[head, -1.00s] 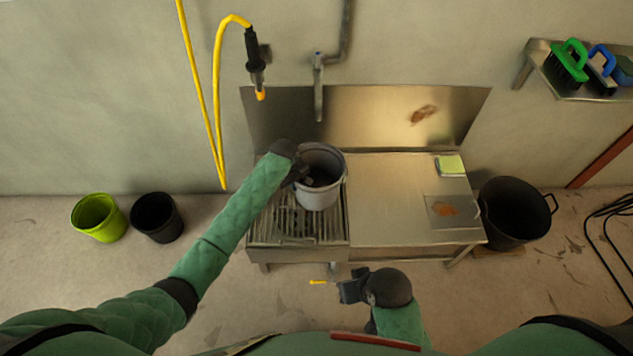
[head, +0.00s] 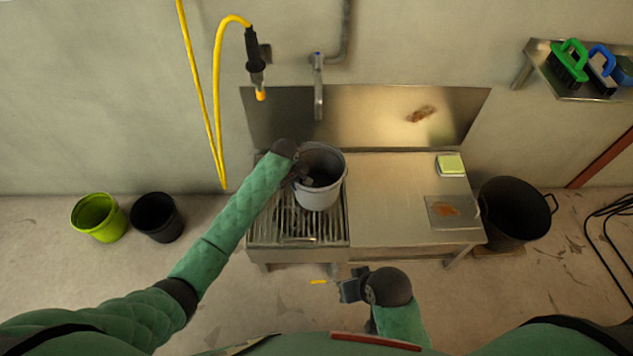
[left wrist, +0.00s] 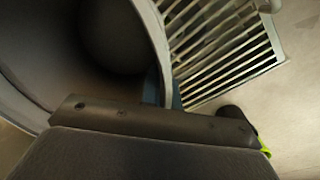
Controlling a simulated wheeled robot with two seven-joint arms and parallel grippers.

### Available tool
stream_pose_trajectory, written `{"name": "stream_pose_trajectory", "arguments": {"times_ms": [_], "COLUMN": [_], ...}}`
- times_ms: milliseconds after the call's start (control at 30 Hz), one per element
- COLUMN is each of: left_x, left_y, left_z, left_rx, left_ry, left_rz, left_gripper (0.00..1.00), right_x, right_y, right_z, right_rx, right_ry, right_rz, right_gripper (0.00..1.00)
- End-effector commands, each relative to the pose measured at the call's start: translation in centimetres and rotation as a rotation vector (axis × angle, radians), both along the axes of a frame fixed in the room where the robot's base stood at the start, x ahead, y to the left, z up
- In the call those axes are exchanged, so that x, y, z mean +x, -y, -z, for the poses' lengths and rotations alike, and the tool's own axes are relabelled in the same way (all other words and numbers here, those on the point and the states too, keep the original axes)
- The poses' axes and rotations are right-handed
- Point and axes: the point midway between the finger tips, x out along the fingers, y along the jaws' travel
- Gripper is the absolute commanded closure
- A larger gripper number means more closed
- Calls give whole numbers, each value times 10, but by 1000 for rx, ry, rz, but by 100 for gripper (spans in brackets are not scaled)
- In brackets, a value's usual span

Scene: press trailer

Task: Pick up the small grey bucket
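The small grey bucket (head: 326,197) stands upright over the slatted grate at the left part of the steel sink unit. My left gripper (head: 303,179) is at the bucket's left rim, with a dark part reaching inside the opening. In the left wrist view, the bucket's pale rim (left wrist: 153,35) curves down behind a dark gripper part (left wrist: 150,121). That part hides where rim and fingers meet, so I cannot tell whether they are shut on the wall. My right gripper (head: 350,288) is low in front of the unit, away from the bucket; its opening is unclear.
A tap (head: 318,85) and a hose nozzle (head: 256,75) hang above. Lime (head: 98,217) and black (head: 157,217) buckets stand left; a black tub (head: 515,212) stands right.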

Motion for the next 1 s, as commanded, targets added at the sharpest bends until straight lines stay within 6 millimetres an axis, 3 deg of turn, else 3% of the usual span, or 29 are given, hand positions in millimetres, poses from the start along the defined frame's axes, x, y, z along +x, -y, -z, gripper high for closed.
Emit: {"name": "stream_pose_trajectory", "arguments": {"times_ms": [1000], "left_x": [2], "left_y": [1], "left_z": [-11], "left_rx": [-2], "left_ry": [4], "left_rz": [0], "left_gripper": [100], "right_x": [-1], "right_y": [-1], "right_z": [1], "right_rx": [2], "right_ry": [-1], "right_rz": [0], "right_gripper": [100]}}
